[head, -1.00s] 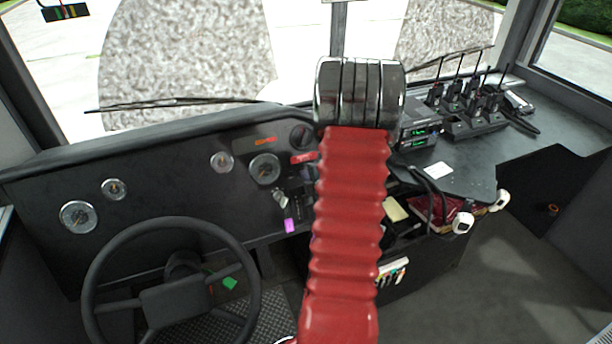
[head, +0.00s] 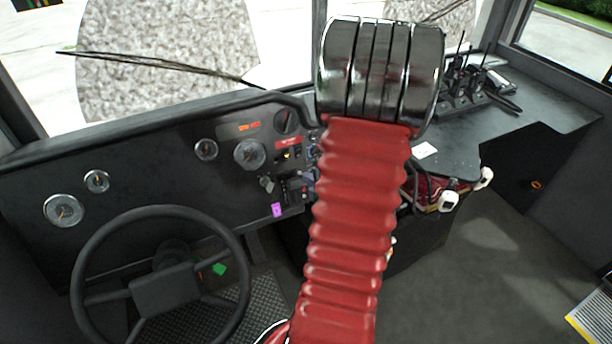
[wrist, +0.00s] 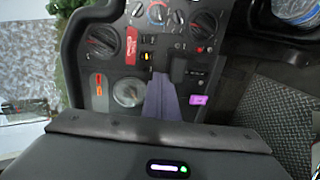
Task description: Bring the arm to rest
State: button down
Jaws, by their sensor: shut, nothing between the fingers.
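My arm, with a ribbed red sleeve and a shiny dark metal joint, stands raised in the middle of the head view. It hides my gripper there. In the wrist view, my gripper (wrist: 161,82) shows as a narrow purple-grey wedge. Its fingers are shut and empty, pointing toward the dashboard (wrist: 185,135). I cannot tell how far the tips are from the panel. The dashboard (head: 130,215) also spans the left of the head view.
A steering wheel (head: 82,275) stands at lower left. Handheld radios (head: 462,85) stand on the right-hand console. A white card (head: 425,150) and white-ended items (head: 449,202) lie right of my arm. Open floor (head: 480,285) is at lower right; a yellow-edged item (head: 590,318) shows at the corner.

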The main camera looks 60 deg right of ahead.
dwell(0.7)
jog(key=s+a+f+m+g+y, duration=0.1)
jog(key=s+f+m+g, duration=0.25)
jog(key=s+m, duration=0.2)
jog(key=s+a+f+m+g, duration=0.1)
jog(key=s+f+m+g, duration=0.1)
jog(key=s+m+g, duration=0.3)
jog(key=w+a+r+t+y, duration=0.1)
jog(key=w+a+r, duration=0.1)
jog(key=a+r, duration=0.6)
jog(key=w+a+r+m+t+y, duration=0.1)
jog(key=a+r, duration=0.7)
jog(key=a, duration=1)
jog(key=w+a+r+t+y, duration=0.1)
jog(key=w+a+r+y, duration=0.2)
jog(key=a+r, duration=0.5)
jog(key=w+a, duration=0.1)
jog(key=a, duration=0.5)
jog(key=shift+w+r, duration=0.2)
jog(key=shift+r, duration=0.15)
